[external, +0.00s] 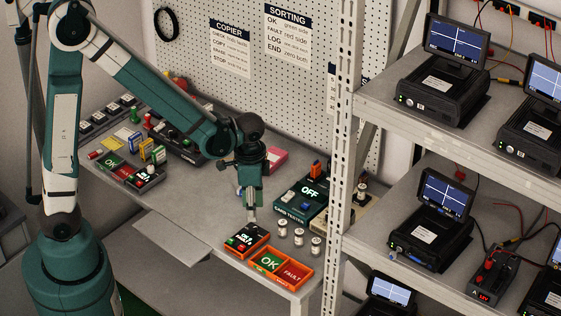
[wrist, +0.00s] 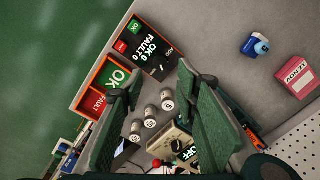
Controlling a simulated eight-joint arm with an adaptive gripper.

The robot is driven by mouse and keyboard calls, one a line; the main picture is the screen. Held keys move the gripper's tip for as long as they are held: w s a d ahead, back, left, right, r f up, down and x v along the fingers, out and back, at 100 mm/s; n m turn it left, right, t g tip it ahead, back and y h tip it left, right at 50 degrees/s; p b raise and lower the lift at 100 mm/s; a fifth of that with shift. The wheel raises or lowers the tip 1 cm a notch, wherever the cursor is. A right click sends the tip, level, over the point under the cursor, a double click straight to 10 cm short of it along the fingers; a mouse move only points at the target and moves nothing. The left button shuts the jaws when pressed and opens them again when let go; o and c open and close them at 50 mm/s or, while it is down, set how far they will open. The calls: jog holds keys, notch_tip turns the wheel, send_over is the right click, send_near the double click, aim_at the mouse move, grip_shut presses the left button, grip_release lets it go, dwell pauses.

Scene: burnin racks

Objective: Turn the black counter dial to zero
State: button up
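The black counter box (external: 243,240) stands near the table's front edge, in an orange-edged frame. In the wrist view the counter box (wrist: 152,48) shows OK 0, FAULT 0 and the word ADD, with a green and a red patch on one side. I cannot tell whether a fingertip touches the box.
Orange trays marked OK (external: 268,261) and FAULT (external: 292,273) sit right of the box. Several small canisters (external: 299,237) stand behind them. A tester showing OFF (external: 309,194) stands farther back. The metal shelf post (external: 344,130) rises at the right.

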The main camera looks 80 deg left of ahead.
aim_at(253, 227)
jog(key=shift+f, duration=0.2)
dwell(0.3)
jog(key=shift+a+f+b, duration=0.2)
jog(key=shift+f+b, duration=0.2)
jog(key=shift+f, duration=3.4)
jog(key=c, duration=0.9)
